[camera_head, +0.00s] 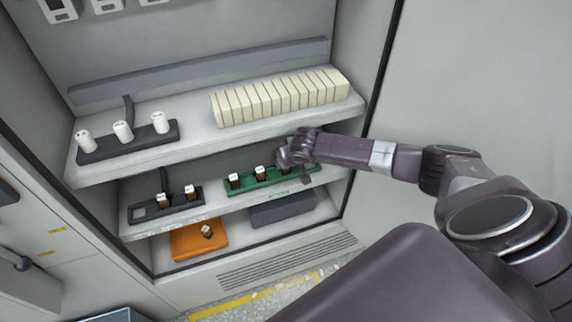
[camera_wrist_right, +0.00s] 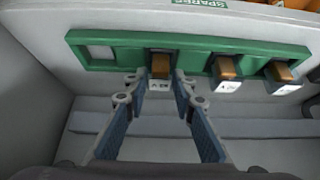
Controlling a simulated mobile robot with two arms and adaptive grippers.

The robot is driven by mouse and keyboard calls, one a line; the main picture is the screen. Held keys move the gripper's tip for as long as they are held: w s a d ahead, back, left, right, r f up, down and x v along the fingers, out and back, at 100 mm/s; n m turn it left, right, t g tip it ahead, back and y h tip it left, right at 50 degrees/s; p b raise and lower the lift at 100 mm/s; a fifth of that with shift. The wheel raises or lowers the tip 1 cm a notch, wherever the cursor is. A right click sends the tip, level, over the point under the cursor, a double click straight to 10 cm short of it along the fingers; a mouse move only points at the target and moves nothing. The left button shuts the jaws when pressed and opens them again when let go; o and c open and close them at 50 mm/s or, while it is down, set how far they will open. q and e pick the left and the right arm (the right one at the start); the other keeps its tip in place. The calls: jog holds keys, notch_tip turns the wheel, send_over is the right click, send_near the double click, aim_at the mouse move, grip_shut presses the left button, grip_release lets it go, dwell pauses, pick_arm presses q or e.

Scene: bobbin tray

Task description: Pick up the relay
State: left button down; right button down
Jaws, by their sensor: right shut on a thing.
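My right gripper (camera_head: 288,163) reaches into the middle shelf at the right part of a green tray (camera_head: 262,183). In the right wrist view its two fingertips (camera_wrist_right: 155,82) are closed on a relay (camera_wrist_right: 159,68) with a brown top and white marked front. That relay still appears seated in a slot of the green tray (camera_wrist_right: 190,42). Two more relays, one in the middle (camera_wrist_right: 228,68) and one at the right (camera_wrist_right: 279,73), stand in the same tray. An empty slot (camera_wrist_right: 100,52) is at its left end in this view. My left gripper is not in view.
A dark tray (camera_head: 170,209) with two relays and an empty slot is left of the green one. Below are an orange tray (camera_head: 183,243) holding one relay and a dark grey box (camera_head: 282,208). The upper shelf (camera_head: 190,150) hangs close above my right gripper.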

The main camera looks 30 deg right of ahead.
jog(key=shift+r, duration=0.7)
jog(key=shift+s+f+b, duration=0.2)
jog(key=shift+f+b, duration=0.05)
jog(key=shift+b, duration=0.25)
jog(key=t+b, duration=0.1)
jog(key=s+t+b, duration=0.1)
jog(key=t+b, duration=0.1)
jog(key=shift+s+a+f+h, duration=0.15)
jog(key=shift+s+a+h, duration=0.1)
jog(key=shift+h, duration=0.05)
notch_tip(320, 180, up, 6)
jog(key=s+b, duration=0.1)
jog(key=s, duration=0.1)
jog(key=s+a+r+g+p, duration=0.1)
jog(key=s+a, duration=0.1)
jog(key=s, duration=0.8)
jog(key=s+a+r+g+p, duration=0.1)
jog(key=s+a+g, duration=0.1)
jog(key=s, duration=0.8)
jog(key=shift+a+r, duration=0.15)
jog(key=shift+a, duration=0.5)
jog(key=shift+y, duration=0.4)
